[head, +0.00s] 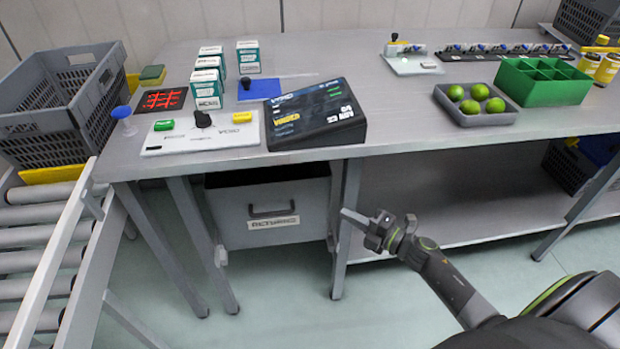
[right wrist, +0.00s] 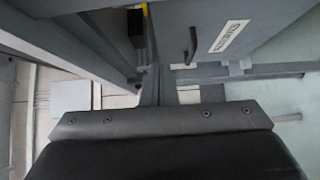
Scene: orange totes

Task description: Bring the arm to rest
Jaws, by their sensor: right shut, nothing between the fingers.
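My right arm comes in from the lower right of the head view. Its gripper (head: 362,222) is in front of the workbench, below the tabletop edge and to the right of the grey drawer (head: 265,205). The gripper is shut and empty. In the right wrist view the drawer (right wrist: 215,50) with its handle and label shows at the top right, past a dark part of my own that fills the bottom. My left gripper and left arm are not in view.
The grey workbench (head: 330,60) spans the view, with a table leg (head: 346,225) close to the gripper. On top are white-green boxes (head: 207,88), a black display (head: 315,115), a tray of limes (head: 475,103) and a green divided bin (head: 542,82). A roller conveyor (head: 40,235) stands left. Floor in front is clear.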

